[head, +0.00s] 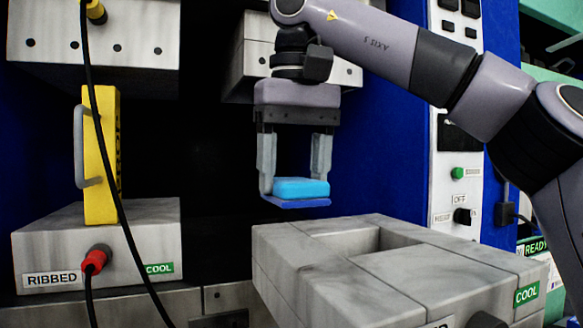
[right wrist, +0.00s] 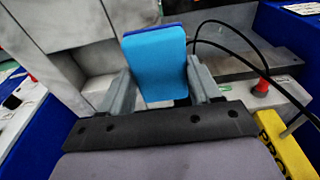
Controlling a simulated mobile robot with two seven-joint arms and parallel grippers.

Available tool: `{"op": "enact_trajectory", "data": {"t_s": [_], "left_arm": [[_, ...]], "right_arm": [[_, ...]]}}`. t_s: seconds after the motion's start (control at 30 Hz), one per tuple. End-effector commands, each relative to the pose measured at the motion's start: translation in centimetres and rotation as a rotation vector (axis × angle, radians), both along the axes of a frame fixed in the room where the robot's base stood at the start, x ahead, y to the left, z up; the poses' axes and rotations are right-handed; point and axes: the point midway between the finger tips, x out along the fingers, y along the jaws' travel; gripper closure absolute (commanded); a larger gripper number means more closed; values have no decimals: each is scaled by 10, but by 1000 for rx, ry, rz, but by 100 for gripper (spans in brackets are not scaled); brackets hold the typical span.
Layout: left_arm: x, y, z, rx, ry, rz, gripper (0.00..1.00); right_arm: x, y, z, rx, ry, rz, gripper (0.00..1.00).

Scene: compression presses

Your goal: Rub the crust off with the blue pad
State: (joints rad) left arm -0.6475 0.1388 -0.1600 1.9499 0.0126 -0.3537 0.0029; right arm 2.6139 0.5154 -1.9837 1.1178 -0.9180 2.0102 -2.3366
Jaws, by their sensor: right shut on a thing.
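My right gripper (head: 295,180) is shut on the blue pad (head: 301,188). The pad has a lighter blue upper part and a darker blue layer beneath it. It is held in the air above and behind the left part of a grey mold block (head: 330,265) with a square cavity. In the right wrist view the pad (right wrist: 155,62) sits between the two fingers of the gripper (right wrist: 160,85). I cannot make out any crust in these views. My left gripper is not in view.
A yellow block with a handle (head: 101,155) stands on the left grey platen (head: 150,235), labelled RIBBED and COOL. A black cable (head: 95,100) hangs in front of it. Upper grey platens (head: 135,40) overhang. A white control panel (head: 460,165) stands behind my right arm.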

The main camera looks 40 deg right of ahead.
Motion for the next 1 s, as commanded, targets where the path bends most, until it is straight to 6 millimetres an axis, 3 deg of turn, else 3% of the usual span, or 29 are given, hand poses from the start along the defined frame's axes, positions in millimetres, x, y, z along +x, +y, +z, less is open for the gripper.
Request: {"op": "enact_trajectory", "data": {"t_s": [0.27, 0.7, 1.0], "left_arm": [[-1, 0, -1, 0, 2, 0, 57], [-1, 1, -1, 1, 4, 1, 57], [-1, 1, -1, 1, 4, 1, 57]], "right_arm": [[0, 0, -11, 1, 6, 3, 62], [0, 0, -53, 1, 3, 1, 62], [0, 0, -60, 1, 0, -1, 62]]}}
